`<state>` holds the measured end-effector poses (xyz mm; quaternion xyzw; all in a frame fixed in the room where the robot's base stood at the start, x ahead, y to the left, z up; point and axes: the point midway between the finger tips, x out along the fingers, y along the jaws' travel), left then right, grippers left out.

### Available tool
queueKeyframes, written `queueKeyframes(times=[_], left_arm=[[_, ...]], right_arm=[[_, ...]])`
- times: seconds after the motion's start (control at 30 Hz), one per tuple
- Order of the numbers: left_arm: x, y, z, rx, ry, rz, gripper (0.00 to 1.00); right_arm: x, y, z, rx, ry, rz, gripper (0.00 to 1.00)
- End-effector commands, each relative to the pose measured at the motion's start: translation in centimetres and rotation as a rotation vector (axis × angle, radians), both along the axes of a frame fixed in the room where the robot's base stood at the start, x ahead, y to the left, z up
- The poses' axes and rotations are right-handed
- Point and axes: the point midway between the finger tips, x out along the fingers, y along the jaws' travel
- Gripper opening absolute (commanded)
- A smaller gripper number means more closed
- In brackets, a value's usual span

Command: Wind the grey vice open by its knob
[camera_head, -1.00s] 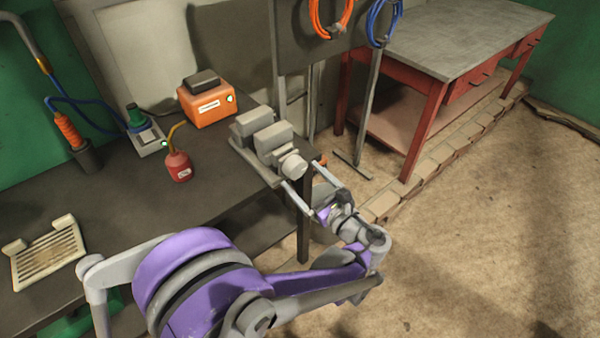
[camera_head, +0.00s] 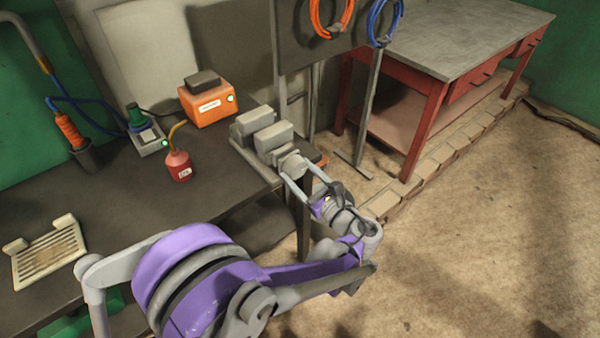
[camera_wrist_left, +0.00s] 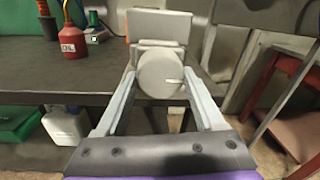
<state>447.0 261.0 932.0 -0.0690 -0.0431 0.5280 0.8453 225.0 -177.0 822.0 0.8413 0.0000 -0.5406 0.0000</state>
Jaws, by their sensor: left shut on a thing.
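The grey vice (camera_head: 262,136) sits at the right end of the dark workbench, its blocky jaws lined up toward the bench corner. Its round knob (camera_head: 292,164) faces my left arm at the near end. In the left wrist view the knob (camera_wrist_left: 161,74) fills the space between the fingers, with a small pale mark at its right side. My left gripper (camera_head: 295,171) is shut on the knob, one finger on each side. It also shows in the left wrist view (camera_wrist_left: 162,84). My right gripper is not in view.
A red oil can (camera_head: 178,165), an orange box (camera_head: 208,104) and a green-topped device (camera_head: 144,136) stand on the workbench (camera_head: 120,190) left of the vice. A slotted pale plate (camera_head: 50,252) lies at far left. A red-legged table (camera_head: 450,45) stands behind right; the floor is open.

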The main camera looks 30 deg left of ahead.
Motion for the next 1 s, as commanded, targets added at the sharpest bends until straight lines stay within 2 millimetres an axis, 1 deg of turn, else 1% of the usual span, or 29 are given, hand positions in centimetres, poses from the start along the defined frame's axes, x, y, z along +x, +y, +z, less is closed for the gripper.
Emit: queueKeyframes(times=[0.13,0.3,0.43,0.77,0.8,0.93,1.0], left_arm=[[0.02,-0.03,-0.05,-0.011,-0.027,-0.001,0.14],[0.08,-0.06,-0.11,-0.068,-0.165,-0.001,0.14],[0.11,-0.08,-0.07,-0.101,-0.243,0.000,0.14],[0.11,-0.08,-0.03,-0.108,-0.262,-0.001,0.14],[0.11,-0.08,-0.03,-0.108,-0.262,-0.001,0.77],[0.11,-0.08,-0.03,-0.108,-0.261,-0.001,1.00],[0.12,-0.07,-0.02,-0.108,-0.261,0.000,1.00]], right_arm=[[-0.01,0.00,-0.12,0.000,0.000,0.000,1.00],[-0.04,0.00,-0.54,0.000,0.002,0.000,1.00],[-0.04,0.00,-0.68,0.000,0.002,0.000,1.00],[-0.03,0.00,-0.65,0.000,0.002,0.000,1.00],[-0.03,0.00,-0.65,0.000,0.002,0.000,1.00],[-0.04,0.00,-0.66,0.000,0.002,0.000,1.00],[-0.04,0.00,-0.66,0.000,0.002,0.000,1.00]])
